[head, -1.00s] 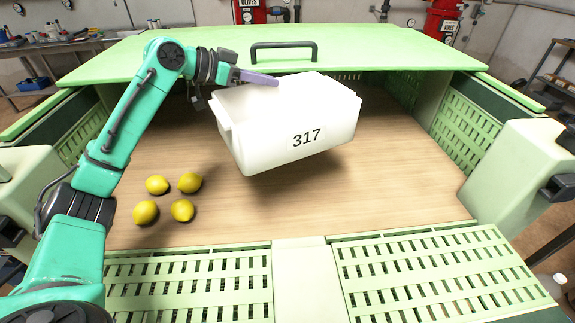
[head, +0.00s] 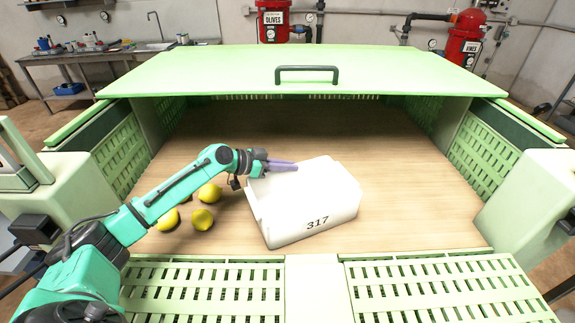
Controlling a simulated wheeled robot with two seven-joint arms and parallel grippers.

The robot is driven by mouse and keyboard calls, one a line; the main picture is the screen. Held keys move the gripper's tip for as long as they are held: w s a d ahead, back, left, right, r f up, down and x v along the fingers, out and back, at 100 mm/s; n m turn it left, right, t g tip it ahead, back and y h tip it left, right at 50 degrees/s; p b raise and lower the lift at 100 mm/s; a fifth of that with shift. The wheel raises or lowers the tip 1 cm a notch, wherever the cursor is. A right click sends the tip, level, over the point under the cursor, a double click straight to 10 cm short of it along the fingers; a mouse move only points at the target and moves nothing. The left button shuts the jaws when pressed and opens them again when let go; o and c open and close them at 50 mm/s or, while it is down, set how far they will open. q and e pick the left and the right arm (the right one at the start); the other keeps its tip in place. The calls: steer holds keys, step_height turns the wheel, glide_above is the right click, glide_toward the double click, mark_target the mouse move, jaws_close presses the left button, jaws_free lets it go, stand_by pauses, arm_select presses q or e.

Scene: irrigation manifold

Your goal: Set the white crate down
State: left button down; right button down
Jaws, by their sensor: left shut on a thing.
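The white crate (head: 312,208), marked 317, is in the middle of the head view, over the front part of the wooden floor (head: 420,200). It looks slightly tilted and turned, with its near bottom corner close to the floor's front edge. Its underside is low over the wood, and I cannot tell whether it touches. My left gripper (head: 283,166) is shut on the crate at its upper left side, with the purple fingers lying over the top. My right gripper is not in view.
Several yellow lemons (head: 203,219) lie left of the crate, partly behind my left arm. A raised green lid (head: 300,72) with a dark handle spans the back. Slatted green panels (head: 205,290) line the front and sides. The wood right of the crate is clear.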

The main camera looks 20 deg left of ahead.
arm_select(q)
steer(key=c, duration=1)
jaws_free()
steer(key=shift+f, duration=0.1)
steer(key=b+v, duration=0.2)
steer(key=v, duration=0.7)
steer(key=shift+s+a, duration=0.1)
steer(key=shift+s, duration=0.1)
steer(key=shift+r+v, duration=0.2)
steer(key=shift+v, duration=1.2)
steer(key=shift+w, duration=0.15)
